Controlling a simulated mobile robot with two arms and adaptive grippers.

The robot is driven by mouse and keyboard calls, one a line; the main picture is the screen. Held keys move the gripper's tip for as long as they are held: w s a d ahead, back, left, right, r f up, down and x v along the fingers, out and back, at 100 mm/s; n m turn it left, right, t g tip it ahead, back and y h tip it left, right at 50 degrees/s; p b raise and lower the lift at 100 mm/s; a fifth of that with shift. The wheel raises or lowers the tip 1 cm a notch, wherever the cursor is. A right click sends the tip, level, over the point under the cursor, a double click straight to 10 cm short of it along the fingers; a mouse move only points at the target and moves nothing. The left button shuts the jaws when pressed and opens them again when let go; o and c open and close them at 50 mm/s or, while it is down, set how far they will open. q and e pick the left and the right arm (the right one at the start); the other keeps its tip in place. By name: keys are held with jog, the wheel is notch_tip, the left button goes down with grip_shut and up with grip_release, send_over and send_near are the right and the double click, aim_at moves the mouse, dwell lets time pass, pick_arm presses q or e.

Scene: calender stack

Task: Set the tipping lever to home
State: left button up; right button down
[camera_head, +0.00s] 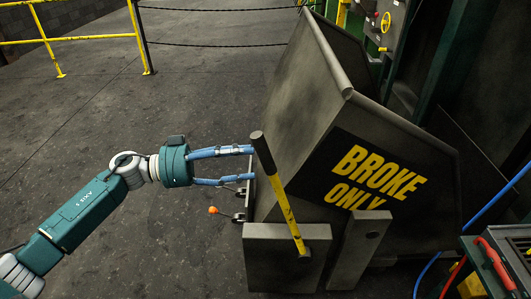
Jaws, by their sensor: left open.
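The tipping lever (284,208) is a yellow bar with a dark grip at its upper end. It leans up and to the left from a pivot on a grey plate at the front of a tilted grey bin (300,110) marked "BROKE ONLY". My left gripper (252,165) is open, with its two blue fingers pointing right. The fingertips are close to the lever's left side in the picture; I cannot tell whether they touch it. No object shows between the fingers. My right gripper is not in view.
A small orange ball (212,210) on a thin rod sits below my left gripper, near the bin's casters. A yellow railing (90,40) stands at the back left. A cart with a red-handled tool (495,262) is at the lower right. The floor at left is clear.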

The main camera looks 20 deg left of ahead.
aim_at(265, 156)
pick_arm(q)
jog(key=shift+p+x, duration=0.5)
jog(key=shift+x, duration=2.3)
